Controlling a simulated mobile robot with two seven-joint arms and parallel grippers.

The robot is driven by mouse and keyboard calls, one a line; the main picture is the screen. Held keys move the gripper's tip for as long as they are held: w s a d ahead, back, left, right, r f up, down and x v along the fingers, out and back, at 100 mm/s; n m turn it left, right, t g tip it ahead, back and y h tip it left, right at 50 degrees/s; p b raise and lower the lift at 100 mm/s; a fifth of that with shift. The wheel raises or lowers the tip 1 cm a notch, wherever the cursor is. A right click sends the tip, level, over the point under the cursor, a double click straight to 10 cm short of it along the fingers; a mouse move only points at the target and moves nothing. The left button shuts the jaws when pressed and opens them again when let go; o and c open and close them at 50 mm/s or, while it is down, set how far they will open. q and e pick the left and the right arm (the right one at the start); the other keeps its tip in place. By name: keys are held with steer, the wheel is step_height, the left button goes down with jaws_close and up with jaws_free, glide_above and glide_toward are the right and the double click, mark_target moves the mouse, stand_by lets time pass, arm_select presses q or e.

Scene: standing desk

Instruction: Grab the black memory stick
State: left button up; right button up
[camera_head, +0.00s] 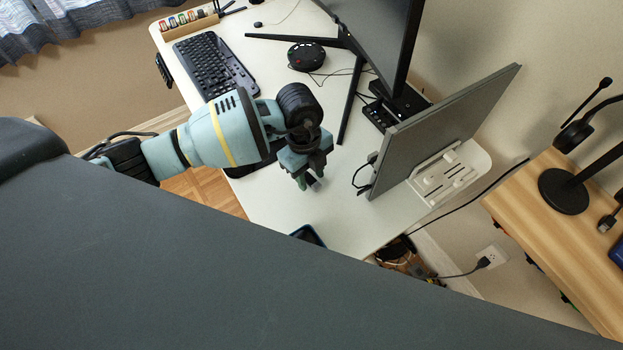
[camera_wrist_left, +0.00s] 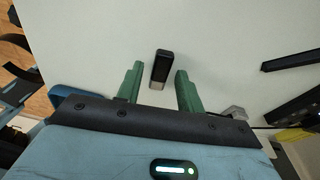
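The black memory stick (camera_wrist_left: 160,66) lies on the white desk (camera_wrist_left: 215,40) in the left wrist view, with its metal plug end toward my gripper. It sits between and slightly beyond the tips of the two green fingers of my left gripper (camera_wrist_left: 158,72). The fingers are open, with a gap on both sides of the stick. In the head view my left gripper (camera_head: 307,183) points down over the desk, and a small dark piece of the stick (camera_head: 314,184) shows beside the fingertips. My right gripper is not in view.
A monitor stand leg (camera_head: 352,100) and a grey screen (camera_head: 440,130) stand to the right of my left gripper. A keyboard (camera_head: 214,66) and a round black device (camera_head: 306,56) lie farther back. A dark phone-like object (camera_head: 308,235) lies at the front desk edge.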

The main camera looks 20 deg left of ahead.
mark_target(313, 182)
arm_select(q)
steer(key=c, duration=0.7)
jaws_close()
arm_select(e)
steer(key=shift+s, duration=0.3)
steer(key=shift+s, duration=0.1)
arm_select(q)
steer(key=shift+r, duration=0.2)
steer(key=shift+r, duration=0.6)
step_height(313, 182, up, 2)
steer(key=shift+s+r, duration=0.15)
steer(key=s, duration=0.5)
steer(key=s+p, duration=0.1)
steer(key=s, duration=0.4)
steer(key=s+d+r, duration=0.1)
steer(key=s, duration=0.4)
steer(key=shift+s+r, duration=0.1)
steer(key=shift+s, duration=0.25)
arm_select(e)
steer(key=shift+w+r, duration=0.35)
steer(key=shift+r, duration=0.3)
